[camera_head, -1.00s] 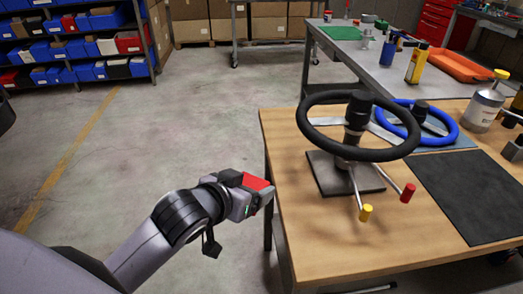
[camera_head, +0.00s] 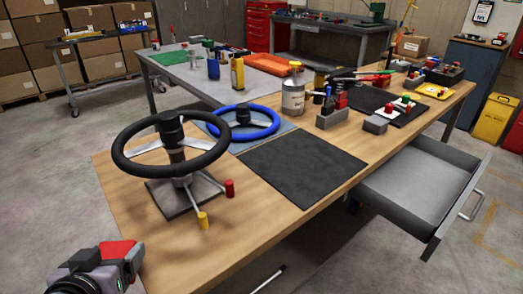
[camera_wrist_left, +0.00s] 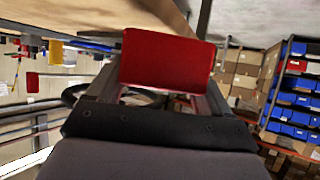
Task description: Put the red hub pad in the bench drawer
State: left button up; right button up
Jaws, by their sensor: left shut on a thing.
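My left gripper (camera_head: 108,262) is at the lower left in the head view, beside the near left edge of the wooden bench (camera_head: 250,225). It is shut on the red hub pad (camera_head: 122,251). In the left wrist view the pad (camera_wrist_left: 167,58) is a flat red rounded plate between the fingers. The bench drawer (camera_head: 415,195) is pulled open at the right of the bench, and its visible inside looks empty. My right gripper is not in view.
A black steering wheel (camera_head: 120,165) on a stand and a blue one (camera_head: 272,130) stand on the bench. A dark mat (camera_head: 300,168) lies bare beside them. A can (camera_head: 293,95) and several tools stand farther back. Floor is clear left of the bench.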

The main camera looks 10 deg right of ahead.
aim_at(407, 179)
jog(key=l, duration=0.65)
jog(key=i+l, duration=0.1)
jog(key=l, duration=0.6)
jog(key=i+l, duration=0.15)
jog(key=l, duration=0.25)
jog(key=i+l, duration=0.15)
jog(key=l, duration=0.2)
jog(key=i+l, duration=0.1)
jog(key=l, duration=0.3)
jog(key=i+l, duration=0.15)
jog(key=l, duration=0.25)
jog(key=i+l, duration=0.15)
jog(key=l, duration=0.25)
jog(key=i+l+z, duration=0.1)
jog(key=l, duration=0.25)
